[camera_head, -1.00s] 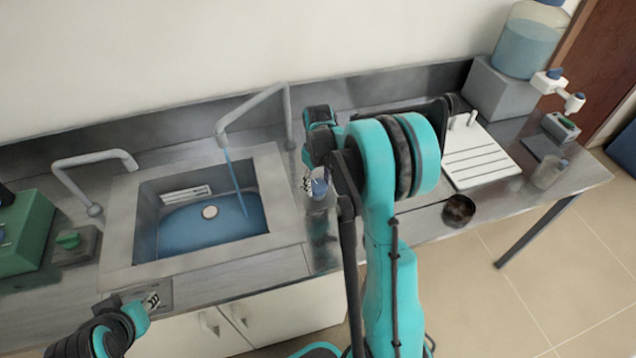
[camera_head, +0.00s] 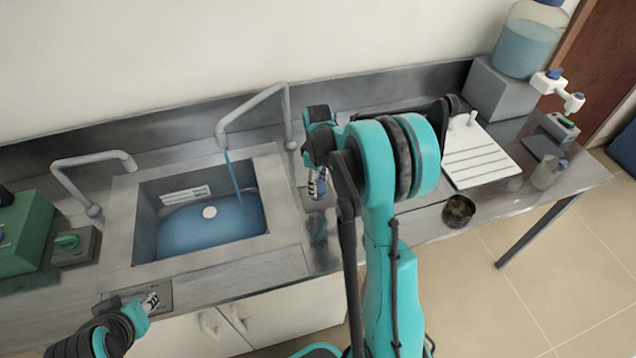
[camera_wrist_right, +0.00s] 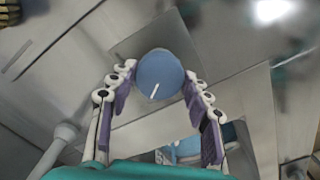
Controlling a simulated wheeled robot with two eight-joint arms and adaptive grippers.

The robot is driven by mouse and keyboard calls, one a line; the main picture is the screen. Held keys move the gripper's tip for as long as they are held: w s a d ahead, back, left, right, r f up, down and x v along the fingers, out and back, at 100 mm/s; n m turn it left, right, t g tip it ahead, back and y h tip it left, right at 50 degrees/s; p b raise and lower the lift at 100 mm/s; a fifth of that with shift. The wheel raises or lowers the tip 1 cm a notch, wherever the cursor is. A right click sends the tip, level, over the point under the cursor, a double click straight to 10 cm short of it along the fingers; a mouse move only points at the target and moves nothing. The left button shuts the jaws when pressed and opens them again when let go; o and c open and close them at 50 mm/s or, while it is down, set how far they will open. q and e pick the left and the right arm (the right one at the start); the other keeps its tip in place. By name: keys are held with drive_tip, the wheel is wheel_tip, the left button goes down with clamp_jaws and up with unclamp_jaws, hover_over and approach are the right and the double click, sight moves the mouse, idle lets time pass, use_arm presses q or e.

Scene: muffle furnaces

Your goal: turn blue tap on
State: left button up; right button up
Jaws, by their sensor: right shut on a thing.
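The blue tap knob (camera_wrist_right: 160,72), round with a white line on its top, is between the fingers of my right gripper (camera_wrist_right: 158,88) in the right wrist view. In the head view my right gripper (camera_head: 318,184) points down beside the sink's right side, and its fingers mostly hide the knob. The right gripper is shut on the knob. The right faucet (camera_head: 255,108) has a blue stream of water (camera_head: 234,178) running from its spout into the sink (camera_head: 146,215). My left gripper (camera_head: 150,301) is low at the left, away from the knob; its opening is unclear.
A left faucet (camera_head: 90,160) and a green knob (camera_head: 67,241) stand left of the sink. A green device (camera_head: 22,235) is farther left. A white rack (camera_head: 478,158), dark bowl (camera_head: 458,211) and clear beaker (camera_head: 547,173) stand on the right counter.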

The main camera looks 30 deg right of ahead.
sight(318, 186)
drive_tip(key=o, duration=1.2)
drive_tip(key=shift+c, duration=0.2)
wheel_tip(318, 186, up, 12)
